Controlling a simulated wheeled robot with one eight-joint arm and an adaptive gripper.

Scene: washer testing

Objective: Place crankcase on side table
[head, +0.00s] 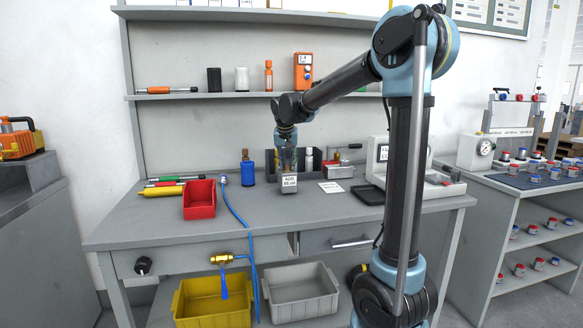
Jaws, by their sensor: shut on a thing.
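My gripper (288,165) points down over the middle of the workbench. It is shut on a small grey block with a white lettered label (289,184), which looks like the crankcase. The block is at or just above the bench top; I cannot tell if it touches. The fingers are small and partly blurred against the dark rack behind. A grey table (497,211) with shelves stands at the right, and a grey cabinet (30,175) at the left; I cannot tell which is the side table.
The workbench (240,222) holds a red bin (200,199), a blue bottle (247,168), a blue hose and a white paper card (331,187). My arm column stands before its right part. The right table carries a gauge box (481,149) and several red and blue capped parts.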

